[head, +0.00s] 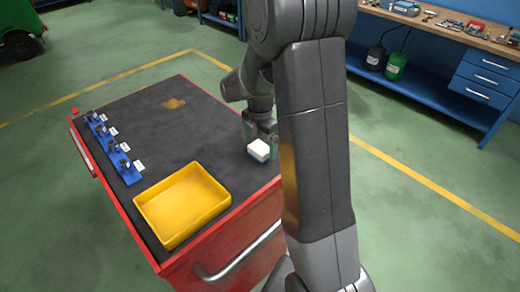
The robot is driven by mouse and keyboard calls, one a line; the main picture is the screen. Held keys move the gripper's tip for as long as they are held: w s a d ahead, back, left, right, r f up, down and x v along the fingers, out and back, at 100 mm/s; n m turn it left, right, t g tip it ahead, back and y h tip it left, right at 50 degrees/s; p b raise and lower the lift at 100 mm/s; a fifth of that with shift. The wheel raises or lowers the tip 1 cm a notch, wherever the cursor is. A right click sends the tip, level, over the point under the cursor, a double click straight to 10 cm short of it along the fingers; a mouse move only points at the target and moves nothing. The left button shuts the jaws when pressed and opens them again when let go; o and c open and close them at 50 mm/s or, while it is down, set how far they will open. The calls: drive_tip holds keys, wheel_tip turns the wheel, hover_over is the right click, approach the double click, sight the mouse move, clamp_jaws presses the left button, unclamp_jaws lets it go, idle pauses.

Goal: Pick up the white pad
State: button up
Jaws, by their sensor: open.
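The white pad (259,148) is a small pale block lying on the dark top of the red cart (216,123), near its right edge. My gripper (260,136) is open and sits right at the pad, just behind and above it in the head view. My arm hides part of the area to the right. I cannot tell whether the fingers touch the pad or stand around it.
A yellow tray (215,181) stands at the cart's front. A blue rack (128,169) with several dark fittings and white labels runs along the left edge. A small red object (75,111) is at the far left corner. The middle of the cart top is clear.

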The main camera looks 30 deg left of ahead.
sight(260, 147)
drive_tip(key=shift+s+d+f, duration=0.1)
drive_tip(key=shift+s+f, duration=0.05)
drive_tip(key=shift+f, duration=0.9)
drive_tip(key=c, duration=1.1)
drive_tip(key=shift+o, duration=0.2)
wheel_tip(260, 147, up, 10)
drive_tip(key=shift+r+b, duration=0.1)
drive_tip(key=shift+b, duration=0.3)
